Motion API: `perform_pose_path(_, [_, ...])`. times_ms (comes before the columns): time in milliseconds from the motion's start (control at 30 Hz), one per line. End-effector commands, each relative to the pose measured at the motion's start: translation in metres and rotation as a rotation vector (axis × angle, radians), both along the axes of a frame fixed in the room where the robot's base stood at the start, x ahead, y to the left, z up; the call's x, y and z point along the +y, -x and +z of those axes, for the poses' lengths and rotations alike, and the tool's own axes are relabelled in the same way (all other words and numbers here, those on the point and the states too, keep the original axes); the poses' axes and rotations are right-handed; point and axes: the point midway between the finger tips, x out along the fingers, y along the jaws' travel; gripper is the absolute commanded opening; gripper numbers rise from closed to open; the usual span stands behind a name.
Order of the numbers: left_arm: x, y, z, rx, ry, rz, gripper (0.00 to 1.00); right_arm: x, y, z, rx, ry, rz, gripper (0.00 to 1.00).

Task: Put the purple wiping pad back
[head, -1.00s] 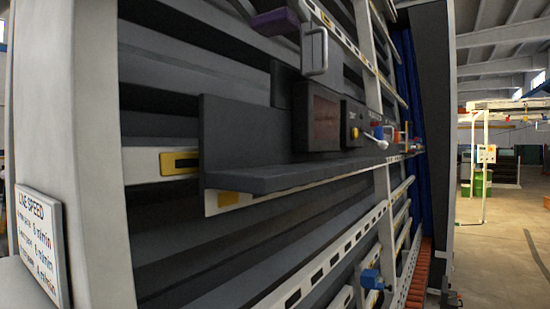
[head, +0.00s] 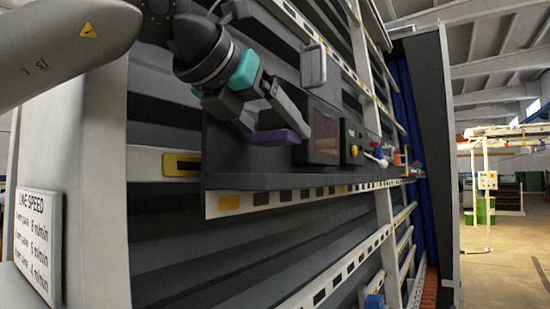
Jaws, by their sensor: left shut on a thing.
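The purple wiping pad (head: 275,138) is a small flat block in the head view, left of the dark control box. My left gripper (head: 272,125) reaches in from the upper left and is shut on the pad. The pad is in front of the back plate of the dark grey shelf (head: 250,181), above its ledge. I cannot tell whether the pad touches the ledge. My right gripper is not in view.
A LINE SPEED sign (head: 38,243) is at the lower left. The ledge's left part looks bare.

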Motion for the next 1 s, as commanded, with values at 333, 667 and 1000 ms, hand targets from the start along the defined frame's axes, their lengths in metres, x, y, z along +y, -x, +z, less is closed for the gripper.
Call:
perform_pose_path(333, [0.0,0.0,-0.036,0.001,-0.002,-0.001,0.22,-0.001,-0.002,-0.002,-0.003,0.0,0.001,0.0])
perform_pose_path(667, [0.0,0.0,-0.039,0.0,0.001,-0.002,0.22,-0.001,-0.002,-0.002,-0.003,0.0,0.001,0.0])
perform_pose_path(1000, [0.0,0.0,-0.041,0.001,0.0,-0.002,0.89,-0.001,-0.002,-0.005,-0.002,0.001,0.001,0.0])
